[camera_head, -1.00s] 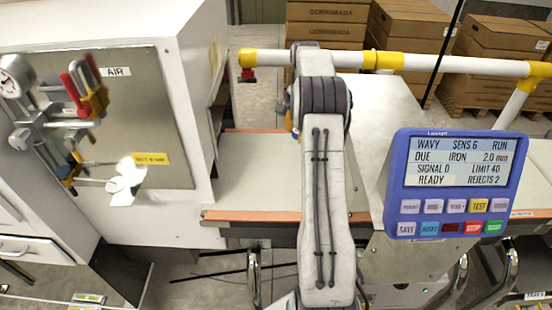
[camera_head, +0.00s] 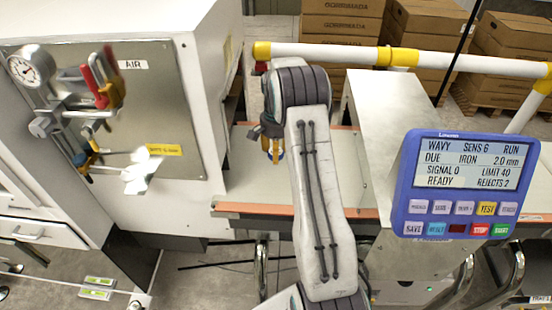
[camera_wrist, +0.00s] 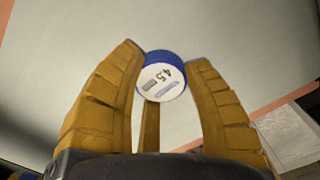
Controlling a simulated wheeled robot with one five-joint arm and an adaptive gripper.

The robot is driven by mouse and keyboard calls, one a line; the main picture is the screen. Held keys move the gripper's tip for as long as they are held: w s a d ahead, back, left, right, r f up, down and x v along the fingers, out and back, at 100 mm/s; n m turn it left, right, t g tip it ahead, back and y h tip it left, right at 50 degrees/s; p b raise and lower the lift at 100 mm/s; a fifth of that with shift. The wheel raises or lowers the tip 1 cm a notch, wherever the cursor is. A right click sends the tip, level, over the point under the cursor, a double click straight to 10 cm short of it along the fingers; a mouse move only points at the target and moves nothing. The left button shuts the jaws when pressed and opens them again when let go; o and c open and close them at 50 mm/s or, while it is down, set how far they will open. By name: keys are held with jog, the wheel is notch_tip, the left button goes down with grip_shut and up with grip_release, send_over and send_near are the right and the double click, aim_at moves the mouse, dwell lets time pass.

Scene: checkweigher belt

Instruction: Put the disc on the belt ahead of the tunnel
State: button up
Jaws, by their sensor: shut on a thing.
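The disc (camera_wrist: 163,82) is a small blue-rimmed piece with a white face marked 4.5, seen in the wrist view. In the head view my gripper (camera_head: 272,148) is mostly hidden by my arm, and the disc cannot be made out. The pale belt (camera_head: 255,183) with orange edges lies below my gripper; it also fills the wrist view's background (camera_wrist: 60,45). The grey metal tunnel (camera_head: 372,115) stands over the belt just right of my arm. The height above the belt is unclear.
A blue control panel (camera_head: 466,187) reads DUE IRON 2.0 mm, SIGNAL 0, READY, REJECTS 2. A white and yellow rail (camera_head: 340,54) crosses behind the belt. A white cabinet (camera_head: 110,35) with a gauge (camera_head: 30,68) stands left. Cardboard boxes (camera_head: 340,25) are behind.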

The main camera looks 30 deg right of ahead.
jog(key=shift+f, duration=1.7)
jog(key=shift+f, duration=0.2)
jog(key=o, duration=1.1)
jog(key=shift+r, duration=0.2)
